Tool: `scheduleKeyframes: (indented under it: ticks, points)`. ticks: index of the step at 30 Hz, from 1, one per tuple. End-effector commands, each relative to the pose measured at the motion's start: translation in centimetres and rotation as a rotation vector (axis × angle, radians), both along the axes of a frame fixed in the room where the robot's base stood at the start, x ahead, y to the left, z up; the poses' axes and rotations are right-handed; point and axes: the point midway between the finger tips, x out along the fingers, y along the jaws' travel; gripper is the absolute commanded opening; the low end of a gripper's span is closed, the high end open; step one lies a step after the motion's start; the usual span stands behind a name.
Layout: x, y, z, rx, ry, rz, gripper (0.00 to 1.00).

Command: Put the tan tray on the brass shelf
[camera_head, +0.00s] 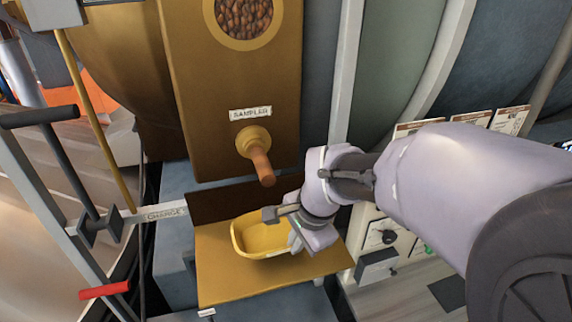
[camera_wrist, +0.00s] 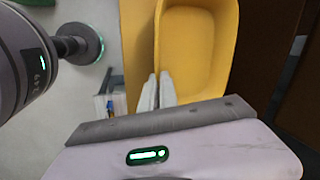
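The tan tray (camera_head: 262,240), a yellow-tan open bin with rounded corners, is over the middle of the brass shelf (camera_head: 225,285). It looks level and empty, and seems to rest on the shelf, though a small gap underneath cannot be ruled out. My gripper (camera_head: 294,238) is at its right-hand wall. In the wrist view, my gripper's two pale fingertips (camera_wrist: 157,90) are close together, one on each side of the tray's rim, shut on it. The tray (camera_wrist: 195,55) fills the upper middle there, with a strip of the shelf (camera_wrist: 136,45) beside it.
A sampler spout with a wooden-looking end (camera_head: 260,165) hangs just above the tray, below a round window of beans (camera_head: 244,18). A control panel with knobs (camera_head: 385,235) is right of the shelf.

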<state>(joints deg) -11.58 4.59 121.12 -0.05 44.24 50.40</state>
Motion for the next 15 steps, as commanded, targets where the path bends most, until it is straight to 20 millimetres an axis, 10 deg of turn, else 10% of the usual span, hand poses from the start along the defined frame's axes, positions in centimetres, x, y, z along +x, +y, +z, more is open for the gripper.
scheduleKeyframes:
  ticks: [15]
  points:
    - [0.2, 1.2, -3.7, 0.001, 0.0, -0.003, 0.0]
